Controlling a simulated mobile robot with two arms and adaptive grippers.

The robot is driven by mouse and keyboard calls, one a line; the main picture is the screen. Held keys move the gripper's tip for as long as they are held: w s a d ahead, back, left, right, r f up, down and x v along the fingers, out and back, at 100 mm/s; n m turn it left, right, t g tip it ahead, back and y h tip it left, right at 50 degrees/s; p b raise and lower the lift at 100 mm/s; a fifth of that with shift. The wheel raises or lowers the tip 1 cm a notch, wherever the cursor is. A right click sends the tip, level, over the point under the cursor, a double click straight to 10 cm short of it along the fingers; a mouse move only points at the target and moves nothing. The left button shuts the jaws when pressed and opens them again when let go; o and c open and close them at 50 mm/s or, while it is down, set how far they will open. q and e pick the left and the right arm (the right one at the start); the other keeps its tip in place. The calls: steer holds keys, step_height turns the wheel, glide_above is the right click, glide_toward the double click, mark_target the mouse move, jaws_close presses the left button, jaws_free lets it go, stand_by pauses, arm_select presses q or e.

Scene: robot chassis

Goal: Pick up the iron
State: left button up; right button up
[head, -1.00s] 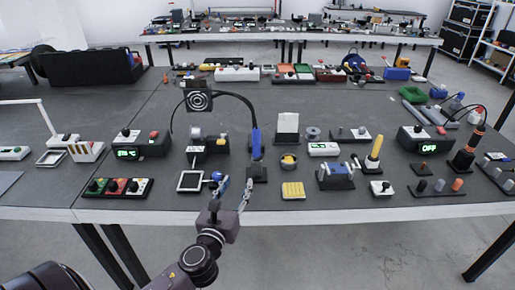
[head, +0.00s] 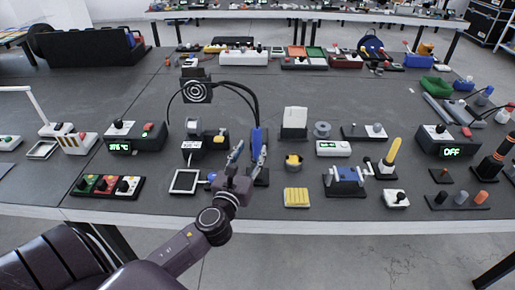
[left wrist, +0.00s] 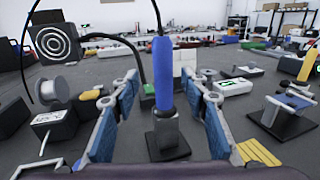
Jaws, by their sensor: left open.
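The soldering iron (head: 256,141) has a blue handle and a dark cable arching to the left. It stands upright in a dark stand (head: 258,177) near the table's front edge. My left gripper (head: 250,151) is open, with its fingertips close to the handle in the head view. In the left wrist view the blue iron (left wrist: 163,75) appears between the two spread blue fingers, with clear gaps on both sides. Its grey holder on a black base (left wrist: 166,140) stands below. Whether the handle is fully between the fingers in depth is unclear. My right gripper is not in view.
A solder spool holder (head: 193,139) and a framed white pad (head: 185,181) are left of the stand. A yellow sponge (head: 297,197), a small yellow-topped pot (head: 293,161) and a blue vise (head: 345,178) are to the right. Bare tabletop lies between them.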

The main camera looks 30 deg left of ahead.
mark_target(256, 145)
arm_select(q)
steer(key=x, duration=0.4)
steer(key=shift+w+d+f+p, duration=0.2)
steer(key=shift+w+f+p, duration=0.1)
steer(key=shift+w, duration=0.1)
steer(key=shift+w+a, duration=0.15)
steer(key=shift+w, duration=0.15)
jaws_close()
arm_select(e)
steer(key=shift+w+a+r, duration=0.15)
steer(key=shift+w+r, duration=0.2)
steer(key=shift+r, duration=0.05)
arm_select(q)
steer(key=shift+r, duration=0.15)
step_height(256, 145, up, 20)
steer(key=p, duration=0.4)
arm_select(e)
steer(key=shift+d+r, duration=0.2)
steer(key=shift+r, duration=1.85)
